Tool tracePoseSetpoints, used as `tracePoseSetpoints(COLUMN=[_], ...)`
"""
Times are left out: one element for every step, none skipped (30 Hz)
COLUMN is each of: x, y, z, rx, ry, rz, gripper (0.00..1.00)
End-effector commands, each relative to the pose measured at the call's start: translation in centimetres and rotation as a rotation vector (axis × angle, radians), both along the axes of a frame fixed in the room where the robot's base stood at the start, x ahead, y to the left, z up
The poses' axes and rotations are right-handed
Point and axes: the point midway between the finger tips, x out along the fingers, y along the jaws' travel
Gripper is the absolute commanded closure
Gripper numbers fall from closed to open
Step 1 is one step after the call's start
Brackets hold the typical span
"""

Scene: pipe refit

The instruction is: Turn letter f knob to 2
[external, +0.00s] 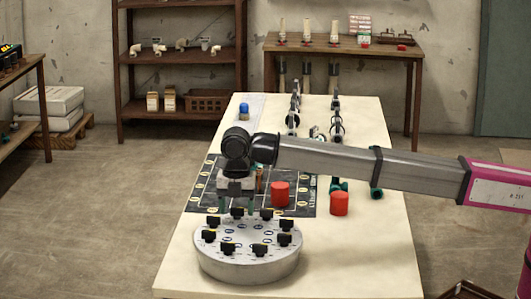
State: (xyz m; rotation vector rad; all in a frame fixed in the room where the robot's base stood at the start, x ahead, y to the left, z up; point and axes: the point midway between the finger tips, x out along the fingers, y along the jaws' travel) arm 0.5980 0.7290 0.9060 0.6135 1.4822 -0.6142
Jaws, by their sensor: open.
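A round grey panel (249,270) stands at the near end of the table, with several black knobs in a ring on its top. Small markings lie beside the knobs, but the letters and numbers are too small to read, so I cannot tell which knob is f. My gripper (237,208) points down over the far edge of the panel, close to the far knobs. It is open. I cannot tell whether it touches a knob. The fingertips are partly hard to make out against the dark mat (300,205).
Two red cylinders stand right of my gripper, one on the mat (280,194) and one beside it (339,204). A blue-topped item (243,111) and several dark pipe fittings stand farther back. The cream table (365,260) is clear at the near right.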

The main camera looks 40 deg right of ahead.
Motion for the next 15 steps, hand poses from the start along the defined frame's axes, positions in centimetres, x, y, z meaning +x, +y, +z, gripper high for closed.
tracePoseSetpoints(x=[-0.01,0.0,0.0,0.01,0.01,0.01,0.01,0.01,0.01,0.01,0.01,0.01,0.02,0.02,0.02], y=[-0.01,0.0,0.0,-0.01,0.0,0.0,0.0,0.0,0.0,0.0,0.0,0.0,0.01,0.01,0.01], z=[-0.13,-0.16,-0.19,-0.19,-0.19,-0.18,-0.18,-0.18,-0.18,-0.18,-0.18,-0.18,-0.17,-0.17,-0.17], rx=[0.0,0.0,0.0,0.001,0.001,0.001,0.001,0.001,0.001,0.001,0.0,0.0,0.0,0.001,0.001], ry=[0.0,0.0,0.0,-0.001,-0.001,-0.001,-0.001,-0.001,-0.001,-0.001,0.0,0.0,0.0,-0.001,-0.001], rz=[0.0,0.0,0.0,0.0,0.0,0.0,0.0,0.0,0.0,0.0,0.0,0.0,0.0,0.0,0.0], gripper=[0.35,0.35,0.35,0.35,0.35,0.35,0.35,0.35,0.42,0.51,0.61,0.74,0.84,0.85,0.85])
